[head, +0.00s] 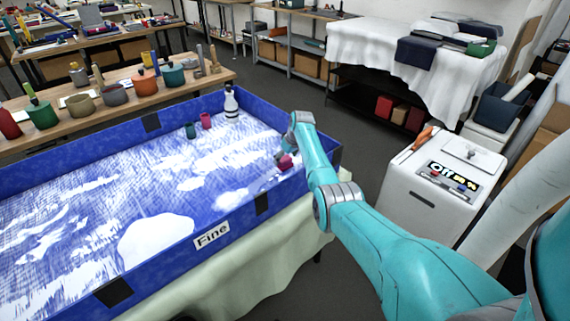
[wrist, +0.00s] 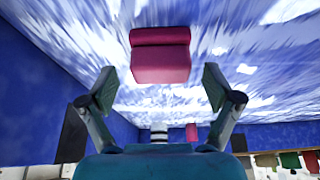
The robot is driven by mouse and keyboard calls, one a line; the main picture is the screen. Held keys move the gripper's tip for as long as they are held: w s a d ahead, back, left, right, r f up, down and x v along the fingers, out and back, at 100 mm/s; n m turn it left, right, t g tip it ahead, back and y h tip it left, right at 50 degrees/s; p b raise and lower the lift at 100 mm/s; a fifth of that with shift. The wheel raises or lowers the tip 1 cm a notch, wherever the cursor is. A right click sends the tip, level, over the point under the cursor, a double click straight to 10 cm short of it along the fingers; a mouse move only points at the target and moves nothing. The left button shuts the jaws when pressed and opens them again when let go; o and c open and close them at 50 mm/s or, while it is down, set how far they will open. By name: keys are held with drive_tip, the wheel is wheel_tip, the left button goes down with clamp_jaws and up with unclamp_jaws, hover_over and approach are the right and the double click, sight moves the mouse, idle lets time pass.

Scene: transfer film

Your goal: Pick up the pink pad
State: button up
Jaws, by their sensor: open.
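A pink pad (wrist: 160,56) lies on the blue-and-white floor of the tray, ahead of my gripper (wrist: 159,76) in the wrist view. It looks like a block with a narrower strip along one edge. My gripper's fingers are spread wide, one to each side of the pad's line, with nothing between them. In the head view the pink pad (head: 286,162) shows partly behind my arm near the tray's right end, and my fingers are mostly hidden. A second pink object (head: 206,120) stands farther back and also shows in the wrist view (wrist: 191,132).
The blue tray wall (head: 266,196) runs close beside my arm. A dark green cup (head: 190,130) and a striped black-and-white bottle (head: 231,103) stand at the tray's back. A white cabinet (head: 412,198) is right of the arm.

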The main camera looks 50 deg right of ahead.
drive_tip(key=shift+w+f, duration=0.2)
drive_tip(key=shift+f, duration=0.2)
drive_tip(key=c, duration=1.3)
drive_tip(key=shift+o, duration=0.2)
drive_tip(key=shift+r, duration=0.1)
wheel_tip(320, 180, up, 28)
